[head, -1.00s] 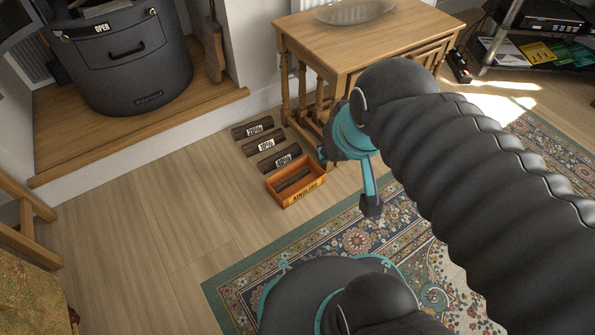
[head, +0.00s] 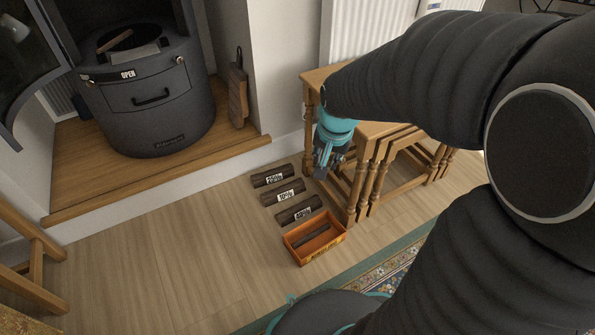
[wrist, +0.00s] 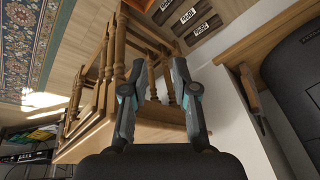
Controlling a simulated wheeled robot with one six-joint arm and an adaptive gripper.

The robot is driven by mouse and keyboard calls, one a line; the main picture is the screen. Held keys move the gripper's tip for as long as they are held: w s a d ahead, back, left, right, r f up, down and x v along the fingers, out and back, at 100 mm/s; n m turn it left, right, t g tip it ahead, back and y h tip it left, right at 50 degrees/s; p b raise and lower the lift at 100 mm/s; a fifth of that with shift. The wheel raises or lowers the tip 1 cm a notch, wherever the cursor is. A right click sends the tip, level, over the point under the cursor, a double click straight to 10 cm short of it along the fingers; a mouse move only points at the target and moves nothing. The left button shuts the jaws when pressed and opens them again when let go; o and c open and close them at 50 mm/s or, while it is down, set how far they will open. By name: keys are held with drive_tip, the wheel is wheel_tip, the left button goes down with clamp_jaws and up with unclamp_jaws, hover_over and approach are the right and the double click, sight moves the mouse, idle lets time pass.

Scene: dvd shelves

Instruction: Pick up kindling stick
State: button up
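An orange kindling box (head: 301,258) sits on the wooden floor in the head view, below three labelled logs. A dark kindling stick (head: 312,237) lies inside it, slanted. My gripper (head: 324,175) hangs pointing down beside the small table, above and behind the box in the picture, apart from it. In the wrist view the two fingers of my gripper (wrist: 159,66) are spread with nothing between them. I cannot make out the stick in the wrist view.
Three labelled logs (head: 284,192) lie beside the box. The nested wooden tables (head: 362,175) stand close to my gripper. A dark stove (head: 155,115) has a brown stick (head: 115,40) at its open top. The floor left of the box is clear.

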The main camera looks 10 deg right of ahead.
drive_tip(key=w+f+m+g+p, duration=0.1)
drive_tip(key=w+f+m, duration=0.1)
drive_tip(key=w+f, duration=0.4)
drive_tip(key=m+g+p, duration=0.2)
drive_tip(key=m, duration=0.4)
hover_over(317, 231)
wheel_tip(317, 231, down, 35)
drive_tip(key=shift+s+a+r, duration=0.1)
drive_tip(key=shift+a+r, duration=0.05)
drive_tip(key=shift+r, duration=0.05)
drive_tip(key=shift+f+b, duration=0.6)
drive_tip(key=shift+f, duration=2.05)
clamp_jaws()
